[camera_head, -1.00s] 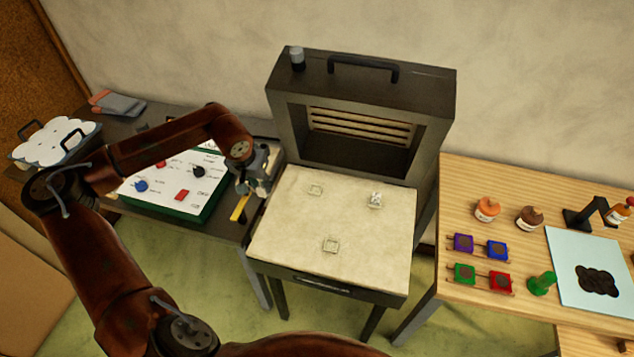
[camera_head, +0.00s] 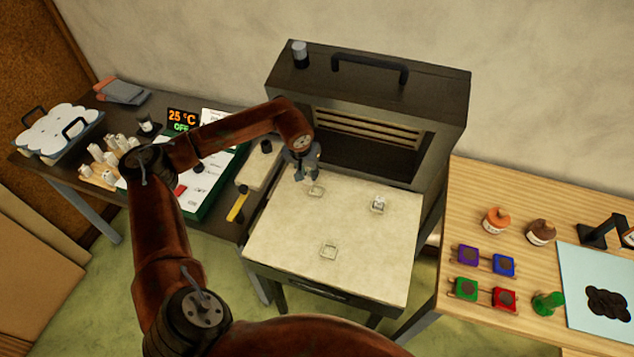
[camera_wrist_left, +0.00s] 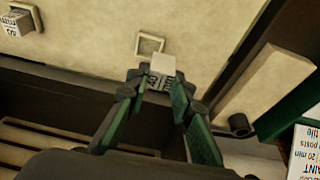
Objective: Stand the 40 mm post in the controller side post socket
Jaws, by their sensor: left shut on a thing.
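My left gripper (camera_head: 304,178) is shut on a small whitish post, above the back left part of the pale slab. In the left wrist view the post (camera_wrist_left: 162,66) is between the fingertips, with dark markings too small to read surely. The controller side post socket (camera_head: 316,190), a square outline on the slab, lies just beside and below the gripper. It also shows in the wrist view (camera_wrist_left: 150,45), just beyond the post's end. The post appears above the slab, apart from the socket; the exact gap cannot be told. My right gripper is not in view.
Another post (camera_head: 378,204) stands in the back right socket. An empty front socket (camera_head: 329,251) lies on the slab (camera_head: 280,235). The dark kiln (camera_head: 440,110) rises behind. The controller (camera_head: 182,120) and a rack of white posts (camera_head: 103,160) are at left.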

